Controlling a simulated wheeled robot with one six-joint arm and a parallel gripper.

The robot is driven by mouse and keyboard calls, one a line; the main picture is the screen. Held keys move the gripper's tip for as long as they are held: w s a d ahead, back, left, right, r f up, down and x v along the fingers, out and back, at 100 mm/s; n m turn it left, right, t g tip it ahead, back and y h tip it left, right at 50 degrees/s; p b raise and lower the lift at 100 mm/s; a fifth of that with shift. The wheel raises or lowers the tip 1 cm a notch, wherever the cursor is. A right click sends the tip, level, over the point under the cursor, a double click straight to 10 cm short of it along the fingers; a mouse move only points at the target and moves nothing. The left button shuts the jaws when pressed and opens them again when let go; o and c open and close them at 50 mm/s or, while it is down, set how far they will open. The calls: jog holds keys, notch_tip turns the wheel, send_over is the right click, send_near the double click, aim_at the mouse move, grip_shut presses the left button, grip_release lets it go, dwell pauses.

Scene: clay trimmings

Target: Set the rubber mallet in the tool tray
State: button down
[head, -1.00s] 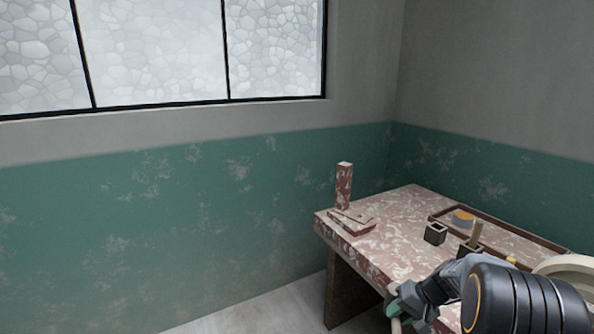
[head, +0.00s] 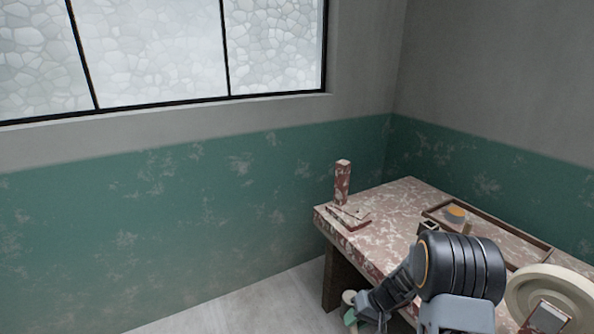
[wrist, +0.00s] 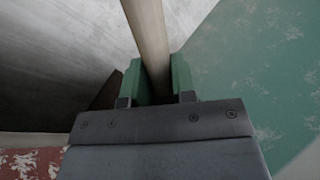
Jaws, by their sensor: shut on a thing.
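My gripper (wrist: 157,85) has green fingers that are shut on a pale wooden handle, the rubber mallet (wrist: 147,30) as far as it shows. The mallet's head is out of the wrist view. In the head view my gripper (head: 351,315) is low, off the table's front left edge, with a small pale piece (head: 348,297) of the held thing beside it. The tool tray (head: 500,222) is a shallow brown-rimmed tray on the table at right. It holds a round orange and grey thing (head: 456,213); my arm hides its near part.
The mottled red table (head: 395,205) has an upright block (head: 342,183) and a flat angled piece (head: 348,218) at its left corner. A small dark square cup (head: 428,227) stands before the tray. A cream wheel (head: 520,290) is at right. Bare tabletop lies left of the tray.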

aim_at(356, 325)
jog(key=r+p, duration=0.2)
jog(key=p, duration=0.1)
jog(key=s+r+p, duration=0.1)
jog(key=r+p, duration=0.1)
jog(key=p, duration=0.1)
jog(key=shift+r, duration=0.2)
jog(key=shift+s+p, duration=0.15)
jog(key=shift+p, duration=0.2)
jog(key=shift+s, duration=0.1)
